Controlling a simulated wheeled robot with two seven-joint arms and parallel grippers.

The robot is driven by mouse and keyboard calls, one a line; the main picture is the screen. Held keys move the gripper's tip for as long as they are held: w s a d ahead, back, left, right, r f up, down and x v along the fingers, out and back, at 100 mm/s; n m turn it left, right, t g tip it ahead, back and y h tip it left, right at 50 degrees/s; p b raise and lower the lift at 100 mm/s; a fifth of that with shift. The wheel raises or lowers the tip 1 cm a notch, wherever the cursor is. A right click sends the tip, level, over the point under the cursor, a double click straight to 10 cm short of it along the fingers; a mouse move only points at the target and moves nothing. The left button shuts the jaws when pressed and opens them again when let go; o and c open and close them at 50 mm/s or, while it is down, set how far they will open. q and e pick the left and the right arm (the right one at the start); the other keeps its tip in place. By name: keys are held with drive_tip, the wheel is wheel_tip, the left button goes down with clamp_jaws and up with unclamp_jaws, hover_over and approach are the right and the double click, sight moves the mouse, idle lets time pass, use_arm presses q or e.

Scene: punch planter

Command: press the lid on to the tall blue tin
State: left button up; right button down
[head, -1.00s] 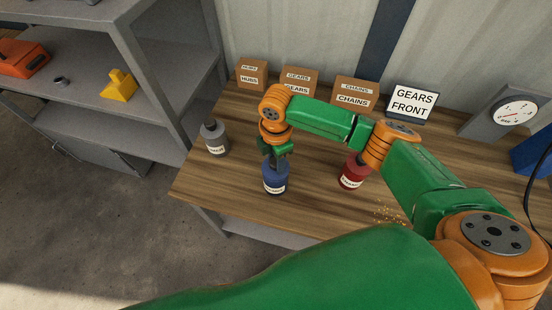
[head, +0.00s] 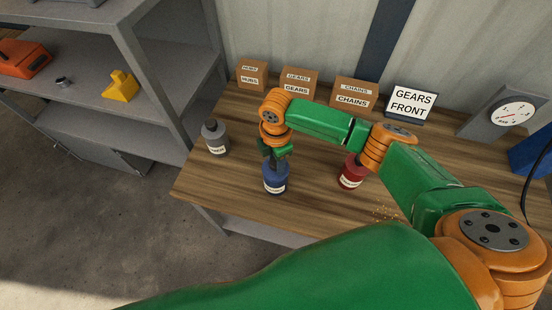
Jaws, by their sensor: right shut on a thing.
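The tall blue tin (head: 276,183) stands upright on the wooden bench near its front edge, with a pale label on its front. My right gripper (head: 273,158) points down directly over the tin's top and is shut. What it grips is small and dark, seemingly the lid's knob, and is mostly hidden by the fingers and wrist. I cannot tell whether the lid sits fully flat on the rim. My left gripper is not in view.
A grey tin (head: 215,139) stands to the left and a red tin (head: 351,174) to the right, partly behind my arm. Cardboard boxes (head: 299,83), a GEARS FRONT sign (head: 411,102) and a gauge (head: 512,114) line the back.

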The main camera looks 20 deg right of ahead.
drive_tip(key=shift+p, duration=0.3)
idle(0.4)
unclamp_jaws()
wheel_tip(320, 180, up, 7)
drive_tip(key=p, duration=0.8)
drive_tip(key=shift+c, duration=0.4)
clamp_jaws()
idle(0.4)
drive_tip(key=shift+f, duration=0.1)
idle(1.1)
drive_tip(key=shift+f+b, duration=1.85)
drive_tip(key=shift+f, duration=0.45)
